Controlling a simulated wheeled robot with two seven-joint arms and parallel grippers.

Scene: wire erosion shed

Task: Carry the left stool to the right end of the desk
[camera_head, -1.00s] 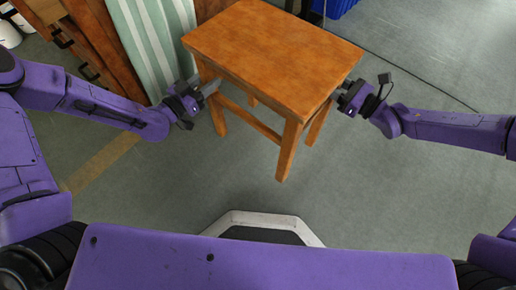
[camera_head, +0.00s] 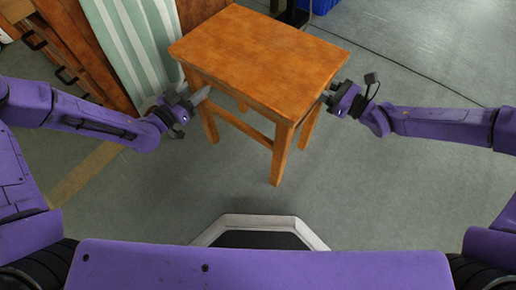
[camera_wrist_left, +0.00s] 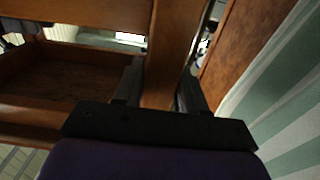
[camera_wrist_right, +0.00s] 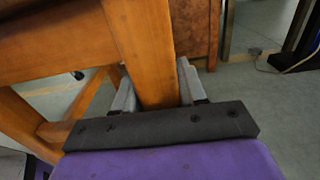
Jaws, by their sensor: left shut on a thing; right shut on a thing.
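The wooden stool (camera_head: 258,62), orange-brown with a rectangular seat, is upright between my two arms in the head view. My left gripper (camera_head: 201,95) is shut on a leg at the stool's left side; the left wrist view shows that leg (camera_wrist_left: 163,60) between the fingers. My right gripper (camera_head: 328,97) is shut on a leg at the right side; the right wrist view shows this leg (camera_wrist_right: 145,55) between the fingers. I cannot tell whether the stool's feet touch the floor. The desk cannot be made out for certain.
A wooden drawer unit (camera_head: 62,62) with dark handles stands at the upper left. A green-and-white striped cloth (camera_head: 130,50) hangs beside it, close to my left gripper. A blue bin (camera_head: 322,5) and a dark cable (camera_head: 420,80) lie at the back. Floor (camera_head: 420,190) at the right is clear.

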